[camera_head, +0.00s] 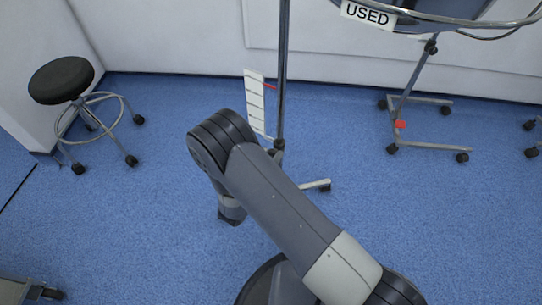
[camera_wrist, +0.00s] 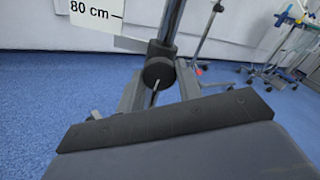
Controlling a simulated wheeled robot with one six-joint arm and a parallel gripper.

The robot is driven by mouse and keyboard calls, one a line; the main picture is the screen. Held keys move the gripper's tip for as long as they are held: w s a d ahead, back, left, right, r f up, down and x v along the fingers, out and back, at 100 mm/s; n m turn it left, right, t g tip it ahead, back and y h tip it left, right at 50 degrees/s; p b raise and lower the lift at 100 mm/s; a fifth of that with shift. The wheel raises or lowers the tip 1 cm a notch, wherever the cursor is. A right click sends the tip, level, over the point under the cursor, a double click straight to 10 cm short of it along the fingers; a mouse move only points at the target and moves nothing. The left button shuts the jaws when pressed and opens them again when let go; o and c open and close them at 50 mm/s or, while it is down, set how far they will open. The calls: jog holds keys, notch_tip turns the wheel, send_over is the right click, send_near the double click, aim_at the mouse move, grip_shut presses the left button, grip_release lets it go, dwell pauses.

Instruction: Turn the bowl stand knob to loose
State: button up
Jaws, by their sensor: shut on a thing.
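In the wrist view a round black knob (camera_wrist: 158,73) with a pale line below it sits on an upright metal pole (camera_wrist: 172,20). My gripper (camera_wrist: 159,88) has one finger on each side of the knob and is shut on it. In the head view the pole (camera_head: 284,60) rises behind my arm, with a dark fitting (camera_head: 278,147) low on it. My arm hides the gripper there. Whether the knob is tight or loose cannot be told.
A marked white scale (camera_head: 254,100) stands beside the pole; its "80 cm" label (camera_wrist: 92,13) shows in the wrist view. A wheeled stand (camera_head: 418,146) and a "USED" sign (camera_head: 369,14) are at right. A stool (camera_head: 62,80) is at left. Blue floor between is clear.

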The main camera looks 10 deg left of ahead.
jog(key=shift+n, duration=0.6)
jog(key=o, duration=1)
jog(key=shift+c, duration=0.2)
jog(key=p+v, duration=0.2)
jog(key=v, duration=0.9)
jog(key=shift+w+d, duration=0.15)
